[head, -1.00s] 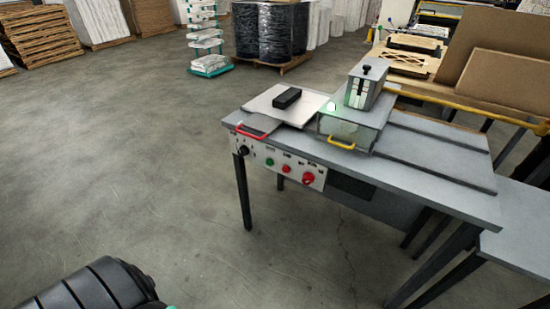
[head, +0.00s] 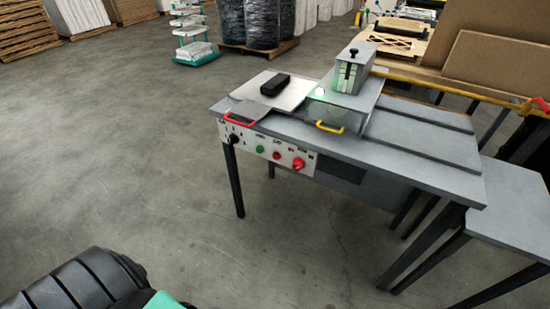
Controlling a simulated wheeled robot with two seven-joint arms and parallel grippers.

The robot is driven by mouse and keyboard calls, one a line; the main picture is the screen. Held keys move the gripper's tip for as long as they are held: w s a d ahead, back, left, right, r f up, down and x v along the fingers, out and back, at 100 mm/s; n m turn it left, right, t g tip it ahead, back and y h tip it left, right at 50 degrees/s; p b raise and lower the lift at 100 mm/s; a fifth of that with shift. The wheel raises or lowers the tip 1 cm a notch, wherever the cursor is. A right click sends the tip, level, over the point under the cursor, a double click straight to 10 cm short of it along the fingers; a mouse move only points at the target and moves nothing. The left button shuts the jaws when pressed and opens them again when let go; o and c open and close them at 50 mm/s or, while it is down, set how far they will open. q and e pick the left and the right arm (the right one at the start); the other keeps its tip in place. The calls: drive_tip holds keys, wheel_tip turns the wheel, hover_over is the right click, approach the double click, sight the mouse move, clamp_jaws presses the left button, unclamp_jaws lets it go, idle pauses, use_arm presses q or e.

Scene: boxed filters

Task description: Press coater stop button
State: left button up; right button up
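The coater (head: 400,158) is a grey metal table with a white control panel (head: 241,144) on its front left edge. On the panel are a black knob (head: 233,138), a green button (head: 260,149), a small red button (head: 277,155) and a larger red knob-like control (head: 298,163). The labels are too small to read, so I cannot tell for certain which one is the stop. A black segmented part of my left arm shows at the lower left. Neither gripper is in view.
A light plate with a black block (head: 275,84) lies on the coater, beside a box with a yellow handle (head: 330,128). A lower grey table (head: 512,205) adjoins at right. A yellow rail (head: 450,89) runs behind. The floor (head: 130,150) in front and left is clear.

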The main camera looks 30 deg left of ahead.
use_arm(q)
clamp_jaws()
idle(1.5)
